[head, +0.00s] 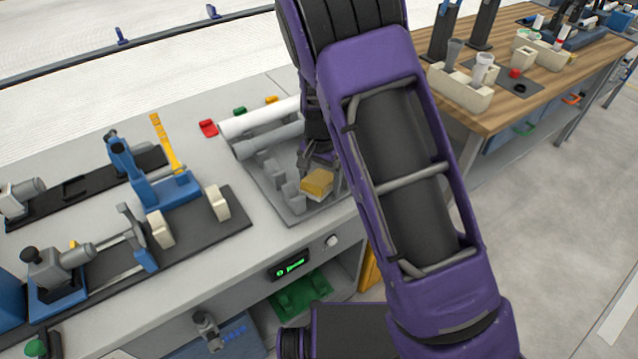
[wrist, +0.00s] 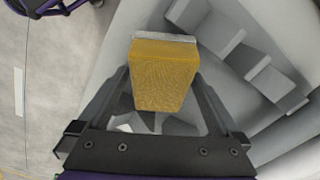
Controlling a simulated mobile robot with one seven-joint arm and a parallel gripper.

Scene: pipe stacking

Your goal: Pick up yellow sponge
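The yellow sponge (head: 317,183) is a small block with a pale layer along one side. In the head view it is at the front right part of the grey tray (head: 296,218). In the wrist view the sponge (wrist: 165,75) sits between the tips of the two dark fingers, which close in on its left and right sides. My gripper (head: 318,168) is shut on it and points down over the tray. The gripper (wrist: 163,85) also shows in the wrist view. The gap between the sponge's underside and the tray cannot be judged.
Grey blocks (head: 283,180) stand in the tray left of the sponge, with pale pipes (head: 262,118) behind. Blue and black fixtures (head: 160,190) fill the left of the bench. A wooden table (head: 530,80) with holders stands at right. Open floor lies at far right.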

